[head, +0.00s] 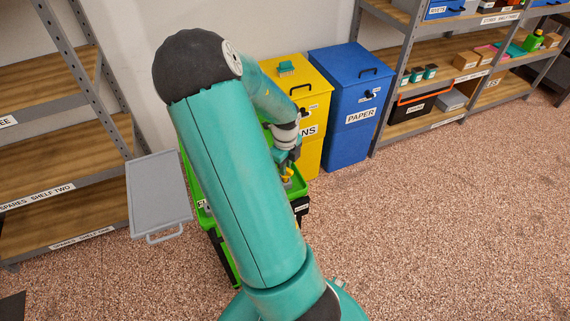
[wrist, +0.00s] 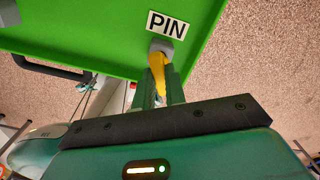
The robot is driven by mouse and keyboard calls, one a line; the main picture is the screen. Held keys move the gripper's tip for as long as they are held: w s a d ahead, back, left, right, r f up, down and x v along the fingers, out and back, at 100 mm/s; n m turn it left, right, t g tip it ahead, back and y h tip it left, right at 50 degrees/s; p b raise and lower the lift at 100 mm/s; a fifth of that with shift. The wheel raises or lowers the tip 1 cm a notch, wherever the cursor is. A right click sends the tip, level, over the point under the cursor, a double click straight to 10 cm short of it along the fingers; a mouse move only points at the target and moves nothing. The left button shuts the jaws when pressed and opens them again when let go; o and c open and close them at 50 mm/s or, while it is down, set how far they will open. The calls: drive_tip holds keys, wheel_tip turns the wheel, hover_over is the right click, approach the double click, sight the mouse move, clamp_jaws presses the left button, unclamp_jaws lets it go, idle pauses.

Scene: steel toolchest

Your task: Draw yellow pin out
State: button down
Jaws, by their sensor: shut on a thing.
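The yellow pin (wrist: 157,68) shows in the wrist view just below a white PIN label (wrist: 166,24). Its far end meets a grey fitting (wrist: 162,46) on the green panel (wrist: 80,40); how deep it sits there I cannot tell. My gripper (wrist: 161,88) is shut on the pin, with a finger to each side of it. In the head view a small bit of the yellow pin (head: 287,174) shows below my gripper (head: 289,166), at the green toolchest (head: 299,188). My own arm hides much of the chest.
A grey panel with a handle (head: 158,195) stands out left of the chest. A yellow bin (head: 310,135) and a blue PAPER bin (head: 347,95) stand behind it. Shelves (head: 60,190) are at left, with more at upper right. The speckled floor at right is clear.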

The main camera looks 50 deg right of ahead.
drive_tip(key=shift+f, duration=1.15)
drive_tip(key=c, duration=1.4)
unclamp_jaws()
drive_tip(key=shift+o, duration=0.2)
wheel_tip(320, 180, up, 14)
drive_tip(key=shift+f, duration=0.15)
